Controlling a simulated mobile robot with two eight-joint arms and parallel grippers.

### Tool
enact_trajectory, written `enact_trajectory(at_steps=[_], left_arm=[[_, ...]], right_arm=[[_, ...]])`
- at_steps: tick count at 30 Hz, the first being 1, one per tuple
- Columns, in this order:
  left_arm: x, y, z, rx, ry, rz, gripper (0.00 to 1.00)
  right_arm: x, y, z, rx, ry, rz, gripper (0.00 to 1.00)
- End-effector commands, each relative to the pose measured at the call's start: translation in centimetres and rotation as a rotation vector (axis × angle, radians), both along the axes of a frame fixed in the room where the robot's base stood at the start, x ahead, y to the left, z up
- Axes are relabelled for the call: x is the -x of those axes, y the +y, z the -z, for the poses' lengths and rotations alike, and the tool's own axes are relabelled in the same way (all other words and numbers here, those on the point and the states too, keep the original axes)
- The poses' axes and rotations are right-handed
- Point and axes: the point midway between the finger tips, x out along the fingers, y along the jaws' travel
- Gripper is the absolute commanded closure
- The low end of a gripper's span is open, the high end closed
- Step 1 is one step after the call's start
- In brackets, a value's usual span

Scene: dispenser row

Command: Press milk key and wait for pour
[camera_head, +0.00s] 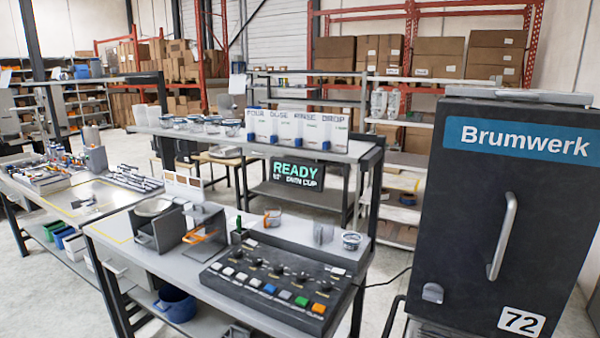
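A dark key panel (274,286) lies on the grey bench, with a front row of white, blue, green and orange keys and a row of black knobs behind. The key labels are too small to read, so I cannot tell which is the milk key. Behind it a lit display (297,173) reads "READY" with a smaller line below, perhaps "OWN CUP". A small cup (351,240) stands behind the panel's right end, and another clear cup (272,217) stands further left. I see no pouring. Neither of my grippers is in view.
A tall dark Brumwerk cabinet (470,215) stands close on the right. White labelled boards (300,129) and bowls (200,124) stand on the shelf above the bench. A dark open holder (160,232) sits left of the panel. Another bench (60,200) stands at left.

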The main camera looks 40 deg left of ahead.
Motion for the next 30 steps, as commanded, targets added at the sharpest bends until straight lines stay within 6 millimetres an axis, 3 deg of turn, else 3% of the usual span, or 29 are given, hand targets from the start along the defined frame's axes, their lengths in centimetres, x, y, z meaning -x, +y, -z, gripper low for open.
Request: enact_trajectory(at_steps=[14,17,30], left_arm=[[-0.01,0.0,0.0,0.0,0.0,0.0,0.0],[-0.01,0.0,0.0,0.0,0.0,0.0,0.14],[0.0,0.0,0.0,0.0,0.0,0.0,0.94]], right_arm=[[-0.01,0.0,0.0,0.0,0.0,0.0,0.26],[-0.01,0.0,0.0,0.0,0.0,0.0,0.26],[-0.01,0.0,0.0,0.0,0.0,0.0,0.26]])
